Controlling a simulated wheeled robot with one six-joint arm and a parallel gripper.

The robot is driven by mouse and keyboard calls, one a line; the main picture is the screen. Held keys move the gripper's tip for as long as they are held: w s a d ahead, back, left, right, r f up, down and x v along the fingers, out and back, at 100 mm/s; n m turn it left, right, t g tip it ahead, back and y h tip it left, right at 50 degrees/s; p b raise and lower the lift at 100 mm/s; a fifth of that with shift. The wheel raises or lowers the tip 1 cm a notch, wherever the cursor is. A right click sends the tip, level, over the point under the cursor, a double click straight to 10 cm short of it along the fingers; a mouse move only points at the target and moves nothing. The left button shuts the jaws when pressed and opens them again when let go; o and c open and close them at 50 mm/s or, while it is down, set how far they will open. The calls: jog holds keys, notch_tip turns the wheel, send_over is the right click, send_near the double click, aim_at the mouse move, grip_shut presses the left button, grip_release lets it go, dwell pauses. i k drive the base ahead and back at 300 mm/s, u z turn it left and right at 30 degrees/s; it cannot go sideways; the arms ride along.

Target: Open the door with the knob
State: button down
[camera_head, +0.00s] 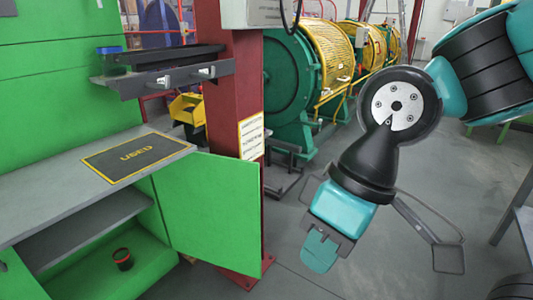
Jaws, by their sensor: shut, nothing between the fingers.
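The green cabinet door (212,210) stands swung open at the right side of the cabinet, under the grey worktop. I see no knob on the face of this door that shows. A small dark spot on green at the far left edge may be a knob (3,266), but it is too small to tell. My gripper (319,252) is shut and empty, pointing down over the floor, to the right of the open door and apart from it.
The open cabinet shows a grey shelf (85,228) and a small dark can (122,259) on its floor. A dark red post (235,100) stands behind the door. Grey floor is free around my gripper.

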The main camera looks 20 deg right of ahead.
aim_at(209, 203)
jog(key=z, duration=0.2)
jog(key=i, duration=1.15)
jog(key=u, duration=0.25)
